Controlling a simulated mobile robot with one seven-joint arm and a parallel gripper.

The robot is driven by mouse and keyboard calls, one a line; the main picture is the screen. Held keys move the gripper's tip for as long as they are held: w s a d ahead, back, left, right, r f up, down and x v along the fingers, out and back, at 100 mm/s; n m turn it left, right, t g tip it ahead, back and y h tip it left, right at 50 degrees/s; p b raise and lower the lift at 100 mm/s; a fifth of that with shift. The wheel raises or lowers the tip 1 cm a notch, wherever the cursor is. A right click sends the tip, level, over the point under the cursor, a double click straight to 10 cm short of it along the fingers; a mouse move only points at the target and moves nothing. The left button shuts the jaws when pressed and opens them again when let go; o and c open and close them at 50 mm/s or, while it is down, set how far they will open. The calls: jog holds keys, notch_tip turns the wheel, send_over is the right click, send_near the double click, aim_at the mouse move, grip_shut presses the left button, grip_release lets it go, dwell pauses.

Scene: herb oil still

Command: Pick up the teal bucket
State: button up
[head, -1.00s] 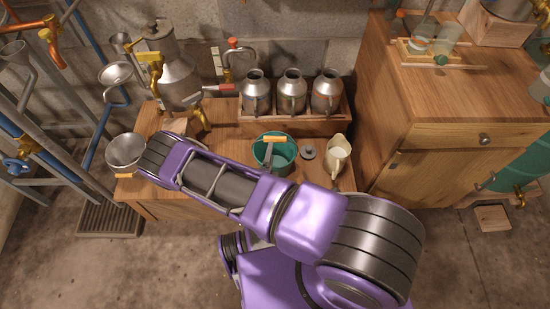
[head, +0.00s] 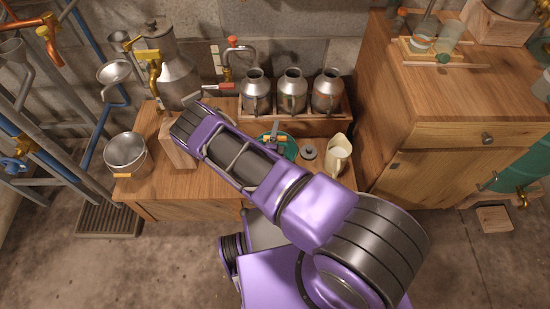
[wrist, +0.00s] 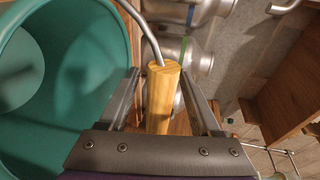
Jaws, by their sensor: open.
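The teal bucket (head: 291,149) stands on the wooden bench, largely hidden behind my arm in the head view. In the wrist view its open round mouth (wrist: 95,75) fills the left side. Its wire bail carries a wooden handle grip (wrist: 161,100). My gripper (wrist: 159,73) is open, with one finger on each side of this grip and visible gaps beside it. In the head view my gripper (head: 274,132) is small and partly hidden, at the bucket's handle.
A cream pitcher (head: 337,157) and a small grey lid (head: 309,152) are right of the bucket. Several metal cans stand in a wooden crate (head: 305,127) behind it. A metal pail (head: 126,153) stands at the bench's left end, beside a wooden block (head: 178,152).

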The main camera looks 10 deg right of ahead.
grip_shut()
dwell(1.3)
